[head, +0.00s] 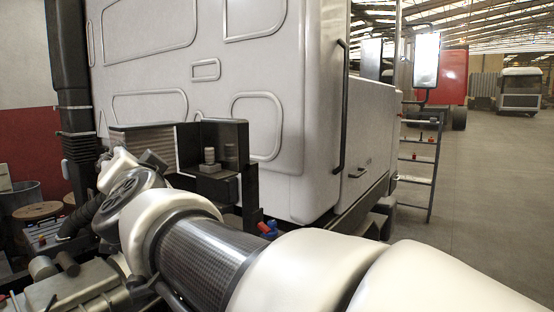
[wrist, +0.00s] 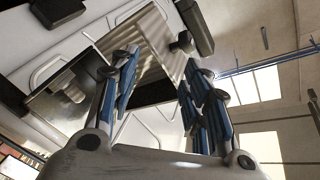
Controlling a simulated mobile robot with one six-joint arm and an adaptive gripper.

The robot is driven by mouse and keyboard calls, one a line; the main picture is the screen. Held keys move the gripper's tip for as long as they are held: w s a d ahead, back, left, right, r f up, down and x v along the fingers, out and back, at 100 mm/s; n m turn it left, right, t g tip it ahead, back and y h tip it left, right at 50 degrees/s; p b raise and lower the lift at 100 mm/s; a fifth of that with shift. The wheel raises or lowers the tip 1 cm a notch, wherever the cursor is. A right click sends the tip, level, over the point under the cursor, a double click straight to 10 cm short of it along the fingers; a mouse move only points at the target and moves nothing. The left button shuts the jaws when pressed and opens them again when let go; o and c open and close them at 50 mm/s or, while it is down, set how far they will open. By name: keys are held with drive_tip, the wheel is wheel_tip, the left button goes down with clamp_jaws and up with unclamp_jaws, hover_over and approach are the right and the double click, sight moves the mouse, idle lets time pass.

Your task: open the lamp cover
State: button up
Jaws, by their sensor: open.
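A dark, glossy, see-through panel, which looks like the lamp cover (head: 230,142), stands on the back of the pale truck cab. A small stepped grey fitting (head: 209,158) shows in front of or behind it; I cannot tell which. In the wrist view the dark panel (wrist: 97,68) lies left of my gripper, tilted in the picture. My gripper (wrist: 158,82) is open, with its blue-padded fingers apart and nothing held between them. A ribbed light panel (wrist: 150,38) shows beyond the fingertips. In the head view my arm hides most of the gripper, so contact cannot be told.
The pale cab wall (head: 235,70) rises close behind the fittings. A black vertical pipe (head: 69,90) stands at left, with a wooden spool (head: 37,211) on the floor beyond. A ladder (head: 420,165) stands right of the cab. The floor (head: 480,190) at right is mostly clear.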

drive_tip(key=v, duration=1.2)
drive_tip(key=shift+w, duration=0.1)
